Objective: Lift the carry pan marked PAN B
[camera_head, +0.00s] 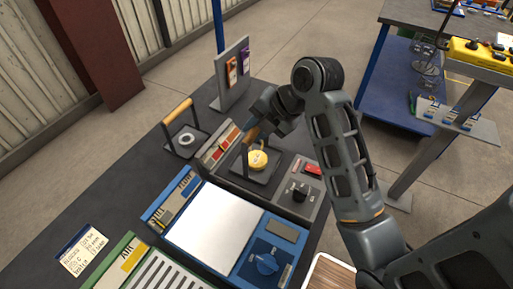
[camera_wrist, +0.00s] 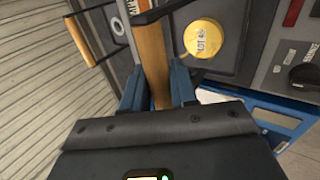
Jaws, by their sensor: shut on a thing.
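A dark carry pan (camera_head: 268,176) with an upright wooden-topped handle holds a round yellow piece (camera_head: 258,160). My gripper (camera_head: 255,127) is at the top of this handle. In the wrist view my gripper's blue fingers (camera_wrist: 157,88) are shut on the wooden handle (camera_wrist: 150,50), one on each side. The yellow piece (camera_wrist: 204,38) shows to the right of the handle, with lettering starting LOT. A second dark pan (camera_head: 176,153) with a wooden handle and a grey ring stands to the left. I cannot read a PAN B mark on either pan, nor tell whether the held pan is raised.
A red-marked panel (camera_head: 218,146) lies left of the held pan, and a control panel with a black knob (camera_head: 300,191) lies right. A blue unit with a pale plate (camera_head: 213,227) is in front. An upright rack (camera_head: 234,72) with cards stands behind.

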